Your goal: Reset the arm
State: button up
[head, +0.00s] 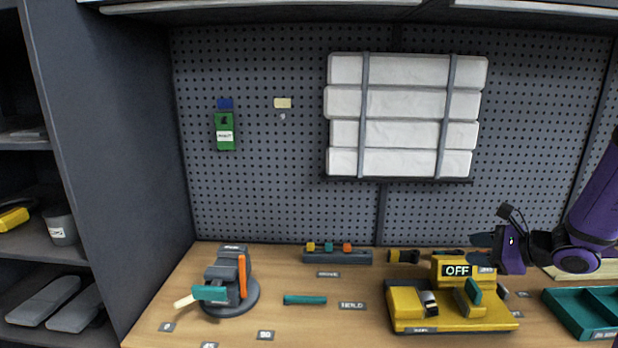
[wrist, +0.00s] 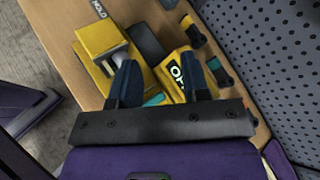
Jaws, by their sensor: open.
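My gripper (head: 484,246) is at the right of the head view, at the end of my purple arm, above the back right of the bench. In the wrist view my gripper (wrist: 165,82) has two dark fingers standing apart with nothing held between them. Below and beyond the fingers is a yellow machine (wrist: 97,38) with a display. In the head view the yellow machine (head: 408,317) sits on the bench, and its display (head: 456,270) reads OFF. A teal lever (head: 474,291) stands on it.
A grey rotary fixture (head: 236,262) with an orange bar stands at left on the bench (head: 300,325). A teal bar (head: 305,299) lies mid-bench. A teal tray (head: 570,316) is at far right. A pegboard (head: 270,190) holds a green tag (head: 225,143) and strapped white blocks (head: 405,103).

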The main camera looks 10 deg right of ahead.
jog(key=s+a+r+n+g, duration=0.4)
jog(key=a+r+n, duration=0.1)
jog(key=a+n, duration=0.25)
jog(key=s+a+r+n+g, duration=0.3)
jog(key=s+a+r+n, duration=0.25)
jog(key=a, duration=0.25)
jog(key=s+r+n+t+h, duration=0.2)
jog(key=s+r+n+h, duration=0.5)
jog(key=s+n, duration=0.3)
jog(key=shift+s+a+r, duration=0.4)
jog(key=shift+s+r, duration=0.45)
jog(key=shift+r, duration=0.05)
